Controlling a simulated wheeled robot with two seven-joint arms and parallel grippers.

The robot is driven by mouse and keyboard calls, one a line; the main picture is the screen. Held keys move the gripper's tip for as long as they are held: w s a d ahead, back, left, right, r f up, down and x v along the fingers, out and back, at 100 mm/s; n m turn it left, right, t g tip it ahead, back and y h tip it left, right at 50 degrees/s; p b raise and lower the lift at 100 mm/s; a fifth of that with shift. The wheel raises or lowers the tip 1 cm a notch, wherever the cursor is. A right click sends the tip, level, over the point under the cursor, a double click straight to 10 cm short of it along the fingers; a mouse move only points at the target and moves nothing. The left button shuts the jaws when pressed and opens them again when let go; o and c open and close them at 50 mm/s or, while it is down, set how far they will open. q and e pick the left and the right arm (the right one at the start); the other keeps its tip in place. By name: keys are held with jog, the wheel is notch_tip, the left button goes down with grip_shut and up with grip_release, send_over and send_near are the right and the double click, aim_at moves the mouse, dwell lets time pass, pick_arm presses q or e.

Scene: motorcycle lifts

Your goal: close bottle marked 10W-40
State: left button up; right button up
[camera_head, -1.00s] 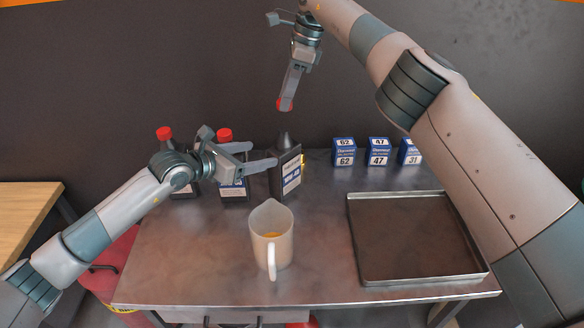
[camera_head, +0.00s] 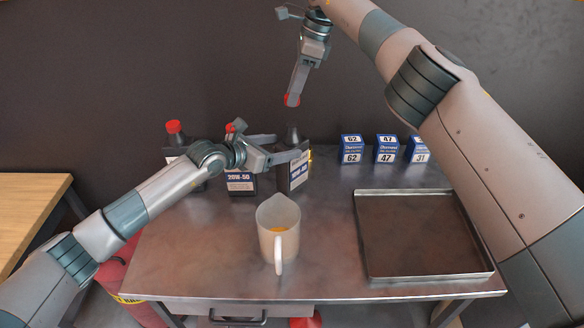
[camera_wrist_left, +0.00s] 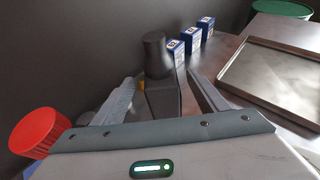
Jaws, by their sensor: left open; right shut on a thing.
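The black 10W-40 bottle (camera_head: 299,174) stands upright on the metal table, with no cap on its neck. It also shows in the left wrist view (camera_wrist_left: 161,95). My left gripper (camera_head: 292,146) is open, with its fingers on either side of the bottle's upper part. In the wrist view gaps show beside the neck; I cannot tell whether a finger touches the bottle. The left gripper partly hides the bottle's shoulder in the head view.
A 20W-50 bottle (camera_head: 241,183) and another red-capped bottle (camera_head: 174,138) stand to the left, close to my left arm. Blue boxes (camera_head: 352,149) stand behind an empty tray (camera_head: 420,277) at right.

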pick_arm(q)
jog(key=shift+x, duration=2.6)
jog(key=shift+c, duration=0.7)
jog(key=c, duration=1.5)
jog(key=shift+o, duration=0.2)
pick_arm(e)
send_over(294, 124)
jog(key=shift+f, duration=2.45)
